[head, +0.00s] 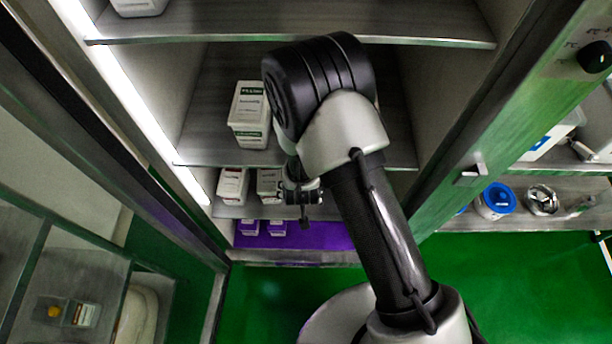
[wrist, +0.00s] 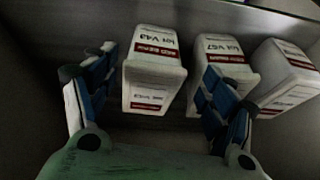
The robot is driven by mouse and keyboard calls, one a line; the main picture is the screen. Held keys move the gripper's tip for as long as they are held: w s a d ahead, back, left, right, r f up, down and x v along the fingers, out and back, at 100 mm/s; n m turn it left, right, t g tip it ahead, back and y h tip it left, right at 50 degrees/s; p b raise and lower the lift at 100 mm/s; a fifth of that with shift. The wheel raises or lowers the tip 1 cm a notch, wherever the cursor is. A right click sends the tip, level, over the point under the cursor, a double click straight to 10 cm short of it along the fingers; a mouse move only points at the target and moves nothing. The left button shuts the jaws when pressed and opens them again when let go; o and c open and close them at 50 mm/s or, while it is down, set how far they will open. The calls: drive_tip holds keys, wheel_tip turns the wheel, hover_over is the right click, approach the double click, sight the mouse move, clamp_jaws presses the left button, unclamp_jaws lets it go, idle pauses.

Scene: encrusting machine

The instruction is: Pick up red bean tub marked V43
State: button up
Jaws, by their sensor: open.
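The red bean tub marked V43 (wrist: 152,72) is white with red-and-white labels and stands leftmost of the tubs in the wrist view. My gripper (wrist: 160,68) is open, with one blue-padded finger on each side of this tub and visible gaps to it. The right finger overlaps the front of the neighbouring tub marked V67 (wrist: 226,62) in the picture; contact cannot be told. In the head view my gripper (head: 303,193) is at the lower shelf, right of two red-labelled tubs (head: 233,186); their lot marks are too small to read.
A third similar tub (wrist: 287,78) stands at the right in the wrist view. A green-labelled tub (head: 249,115) stands on the shelf above. Purple-labelled tubs (head: 248,228) sit below. The cabinet's side walls and the shelf above bound the space.

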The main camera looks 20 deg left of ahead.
drive_tip(key=b+x, duration=0.2)
drive_tip(key=x, duration=0.4)
drive_tip(key=shift+d, duration=0.2)
drive_tip(key=shift+s+r, duration=0.1)
drive_tip(key=c, duration=1.6)
drive_tip(key=shift+a, duration=0.1)
